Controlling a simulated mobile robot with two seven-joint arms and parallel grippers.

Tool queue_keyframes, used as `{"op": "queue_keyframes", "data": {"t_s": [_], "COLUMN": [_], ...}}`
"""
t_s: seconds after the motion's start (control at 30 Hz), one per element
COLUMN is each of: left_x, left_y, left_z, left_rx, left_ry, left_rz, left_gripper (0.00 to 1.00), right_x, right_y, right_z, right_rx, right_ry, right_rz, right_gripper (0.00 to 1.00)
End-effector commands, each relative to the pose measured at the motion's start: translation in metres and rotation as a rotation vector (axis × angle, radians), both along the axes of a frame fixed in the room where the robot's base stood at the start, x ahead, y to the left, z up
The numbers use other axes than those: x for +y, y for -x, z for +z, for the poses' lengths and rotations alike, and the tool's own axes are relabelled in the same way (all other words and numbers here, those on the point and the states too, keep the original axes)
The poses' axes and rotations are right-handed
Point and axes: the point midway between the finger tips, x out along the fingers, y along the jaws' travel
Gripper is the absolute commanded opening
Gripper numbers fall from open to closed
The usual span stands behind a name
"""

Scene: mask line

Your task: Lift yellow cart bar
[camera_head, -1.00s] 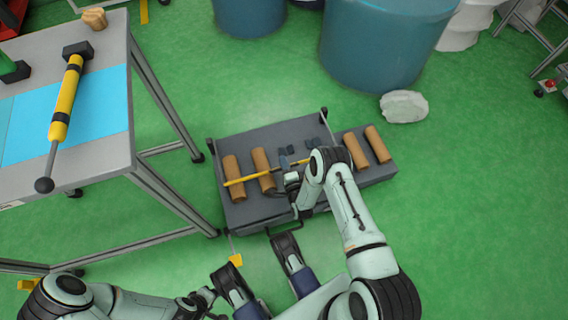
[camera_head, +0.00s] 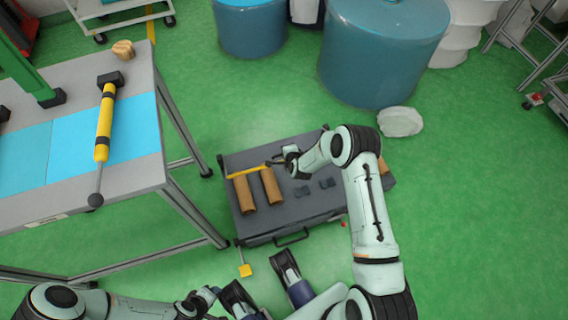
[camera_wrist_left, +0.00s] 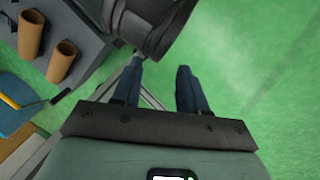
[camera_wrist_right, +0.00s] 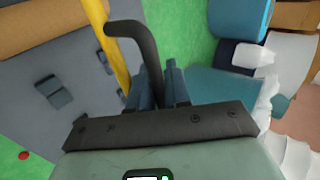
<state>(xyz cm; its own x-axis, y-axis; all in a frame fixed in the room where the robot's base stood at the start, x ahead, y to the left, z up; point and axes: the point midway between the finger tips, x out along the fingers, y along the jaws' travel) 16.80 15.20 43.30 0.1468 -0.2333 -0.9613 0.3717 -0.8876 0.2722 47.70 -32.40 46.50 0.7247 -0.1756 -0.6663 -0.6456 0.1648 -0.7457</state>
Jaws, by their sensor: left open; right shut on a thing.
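The yellow bar (camera_head: 245,172) lies along the far edge of the low grey cart (camera_head: 285,225), above the left brown rolls. My right gripper (camera_head: 290,157) is at the bar's right end. In the right wrist view the yellow bar (camera_wrist_right: 113,45) runs beside a dark bent handle (camera_wrist_right: 148,50), and my right gripper (camera_wrist_right: 163,85) is shut on that handle's lower end. Whether the handle is joined to the bar is not clear. My left gripper (camera_head: 205,298) is low at the left, away from the cart; in the left wrist view its fingers (camera_wrist_left: 156,88) stand apart and empty.
Brown rolls (camera_head: 245,195) and small dark blocks (camera_head: 302,191) lie on the cart; my right arm covers its right side. A workbench (camera_head: 130,180) with a yellow-black tool (camera_head: 104,125) stands left. Blue drums (camera_head: 375,55) and a pale lump (camera_head: 400,121) are behind.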

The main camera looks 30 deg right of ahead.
Motion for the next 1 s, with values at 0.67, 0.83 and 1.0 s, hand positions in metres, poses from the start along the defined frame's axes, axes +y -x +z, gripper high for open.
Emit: {"op": "queue_keyframes", "data": {"t_s": [0.67, 0.83, 1.0], "left_x": [0.022, 0.029, 0.033], "left_y": [-0.041, -0.024, 0.001], "left_z": [-0.035, -0.063, -0.083], "left_rx": [-0.105, -0.043, 0.041], "left_ry": [-0.054, -0.063, -0.06], "left_rz": [0.045, 0.054, 0.055], "left_gripper": [0.43, 0.43, 0.43], "right_x": [-0.022, -0.028, -0.031], "right_y": [-0.105, -0.124, -0.135], "right_z": [0.055, 0.057, 0.058], "right_rx": [0.116, 0.12, 0.124], "right_ry": [-0.024, -0.027, -0.028], "right_rz": [0.009, 0.006, 0.006], "right_gripper": [0.0, 0.0, 0.0]}}
